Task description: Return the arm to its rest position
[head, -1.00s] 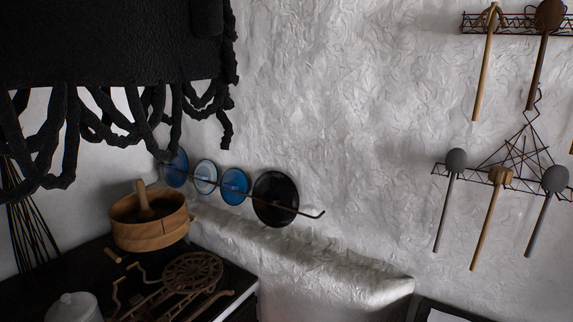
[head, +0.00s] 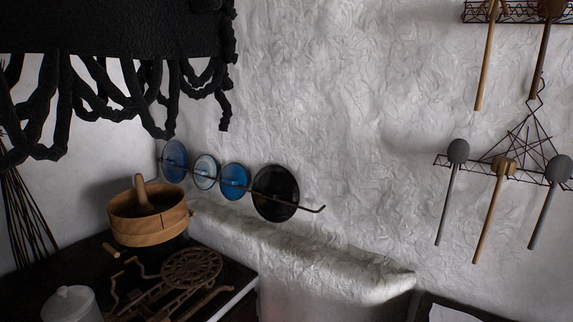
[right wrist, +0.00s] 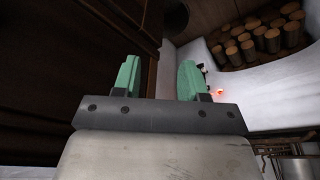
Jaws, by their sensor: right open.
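My right gripper (right wrist: 159,80) shows in the right wrist view with its two green fingers apart and nothing between them. Beyond the fingers are a dark brown wooden surface on the left and a white wall on the right. No arm or gripper of mine shows in the head view. My left gripper is in neither view.
A wooden tub (head: 150,214), a trivet (head: 192,269) and a white lidded pot (head: 72,304) stand on the dark stove top at lower left. Blue lids (head: 235,181) and ladles (head: 451,190) hang on the wall. Stacked logs (right wrist: 262,35) fill a niche.

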